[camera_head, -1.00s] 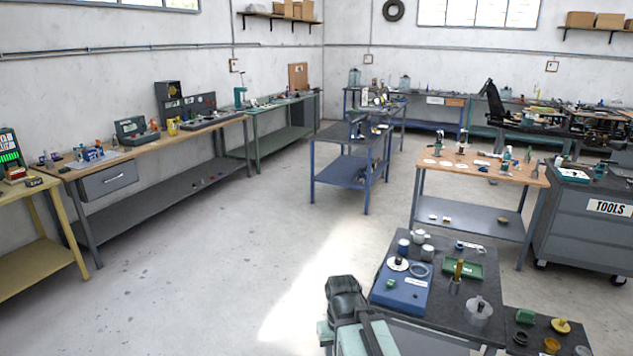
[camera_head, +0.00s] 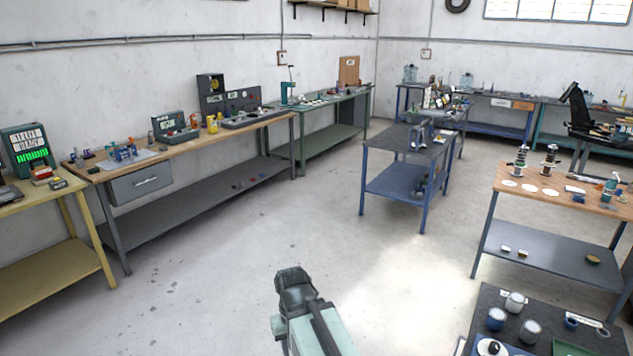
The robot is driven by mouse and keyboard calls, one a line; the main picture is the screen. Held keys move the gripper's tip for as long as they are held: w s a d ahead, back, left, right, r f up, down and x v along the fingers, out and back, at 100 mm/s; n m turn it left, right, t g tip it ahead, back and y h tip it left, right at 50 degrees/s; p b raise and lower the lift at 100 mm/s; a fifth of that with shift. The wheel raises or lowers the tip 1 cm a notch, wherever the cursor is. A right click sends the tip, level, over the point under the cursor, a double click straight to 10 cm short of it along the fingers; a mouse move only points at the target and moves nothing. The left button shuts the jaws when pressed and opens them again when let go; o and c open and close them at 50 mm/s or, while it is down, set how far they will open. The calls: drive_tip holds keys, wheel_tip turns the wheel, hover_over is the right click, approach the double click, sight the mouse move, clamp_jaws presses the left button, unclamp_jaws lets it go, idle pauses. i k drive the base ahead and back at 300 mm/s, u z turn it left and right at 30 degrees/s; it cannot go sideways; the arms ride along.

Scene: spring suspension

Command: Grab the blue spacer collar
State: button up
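I cannot single out the blue spacer collar for certain. A small dark-blue ring-like piece (camera_head: 571,322) lies on the dark bench (camera_head: 487,300) at the lower right. A blue cup-shaped part (camera_head: 496,319) stands on the same bench. Another small blue piece (camera_head: 578,198) is on the wooden-topped table (camera_head: 515,201) at the right. My gripper (camera_head: 295,285) shows as a dark end on my pale green arm at the bottom centre, over open floor and left of the dark bench. Its fingers cannot be made out, and nothing is seen held.
A long wooden workbench (camera_head: 215,136) with a grey drawer (camera_head: 142,183) runs along the left wall. A yellow bench (camera_head: 40,198) stands at far left. A blue-framed table (camera_head: 400,140) stands centre right. The concrete floor (camera_head: 215,260) between them is clear.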

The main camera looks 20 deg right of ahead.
sight(574, 326)
drive_tip(key=u, duration=0.05)
drive_tip(key=i, duration=0.85)
drive_tip(key=z, duration=0.95)
drive_tip(key=i, duration=1.05)
drive_tip(key=z, duration=0.45)
drive_tip(key=i, duration=1.2)
drive_tip(key=z, duration=0.1)
